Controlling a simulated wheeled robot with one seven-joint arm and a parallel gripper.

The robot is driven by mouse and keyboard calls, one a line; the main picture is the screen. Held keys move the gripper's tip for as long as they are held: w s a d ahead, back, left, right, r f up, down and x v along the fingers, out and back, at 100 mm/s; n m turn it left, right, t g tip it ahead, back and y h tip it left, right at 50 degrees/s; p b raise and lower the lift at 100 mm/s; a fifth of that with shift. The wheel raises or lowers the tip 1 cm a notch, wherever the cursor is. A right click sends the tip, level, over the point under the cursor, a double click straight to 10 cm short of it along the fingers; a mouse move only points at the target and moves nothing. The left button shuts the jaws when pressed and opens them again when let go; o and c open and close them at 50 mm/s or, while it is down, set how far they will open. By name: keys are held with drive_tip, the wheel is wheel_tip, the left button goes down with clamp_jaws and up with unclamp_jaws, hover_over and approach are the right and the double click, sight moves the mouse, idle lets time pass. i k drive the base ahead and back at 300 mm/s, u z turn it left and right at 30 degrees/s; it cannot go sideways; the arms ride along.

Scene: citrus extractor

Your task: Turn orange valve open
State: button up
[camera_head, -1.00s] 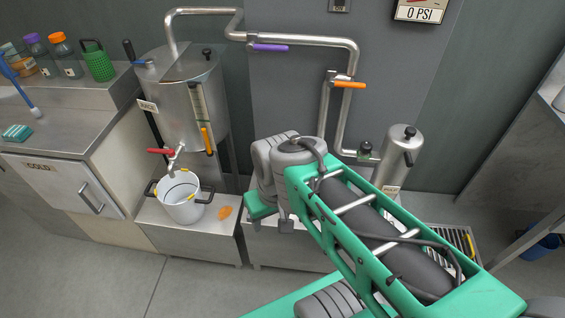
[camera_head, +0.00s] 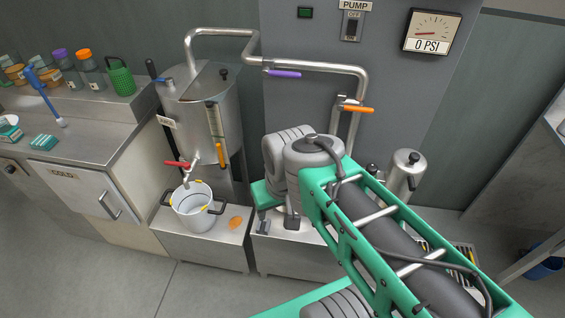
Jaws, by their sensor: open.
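The orange valve (camera_head: 358,109) has a lever handle sticking out to the right, roughly level, on the vertical steel pipe at upper centre right. My gripper (camera_head: 277,224) is at the end of my green and grey arm, low and to the left of the orange valve and well apart from it. Its dark fingers point down, spread apart and empty, above the low steel stand. My arm hides part of the gripper and the lower pipework.
A purple valve handle (camera_head: 284,73) sits on the upper pipe. A steel juice tank (camera_head: 200,110) has a red tap handle (camera_head: 177,164) above a white pot (camera_head: 193,210). A pressure gauge (camera_head: 432,32) reads 0 PSI. A steel canister (camera_head: 405,170) stands below right of the valve.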

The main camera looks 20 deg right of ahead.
sight(341, 107)
drive_tip(key=u, duration=0.15)
drive_tip(key=k, duration=0.45)
drive_tip(key=u, duration=1)
drive_tip(key=i, duration=1.05)
drive_tip(key=z, duration=0.7)
